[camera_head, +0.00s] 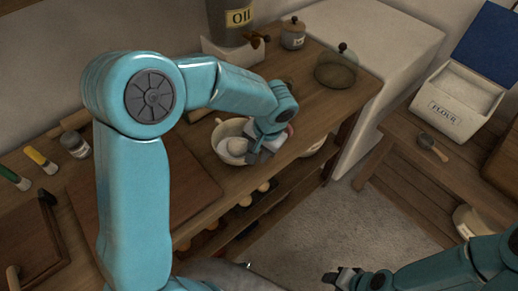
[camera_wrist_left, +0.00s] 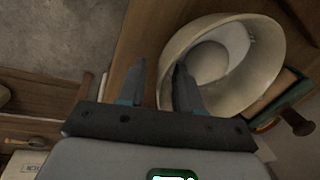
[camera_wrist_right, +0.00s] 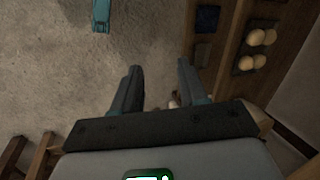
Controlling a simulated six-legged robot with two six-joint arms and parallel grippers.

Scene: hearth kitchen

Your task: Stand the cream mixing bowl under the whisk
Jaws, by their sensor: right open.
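The cream mixing bowl (camera_head: 219,136) stands on the wooden counter, with a pale rounded shape inside it. It also shows large in the left wrist view (camera_wrist_left: 263,58). My left gripper (camera_head: 254,155) is at the bowl's right side. In the left wrist view the left gripper (camera_wrist_left: 158,72) is open, with one finger outside the bowl and the other overlapping its rim; I cannot tell whether they touch it. My right gripper (camera_head: 338,279) is open and empty, away from the counter, and shows in the right wrist view (camera_wrist_right: 158,75). I cannot make out the whisk.
An oil container (camera_head: 228,22), a lidded jar (camera_head: 293,34) and a glass dome (camera_head: 336,68) stand at the counter's back. A wooden board (camera_head: 195,190) lies left of the bowl. Shelves below hold several round items (camera_head: 243,199). A flour bin (camera_head: 458,100) stands right.

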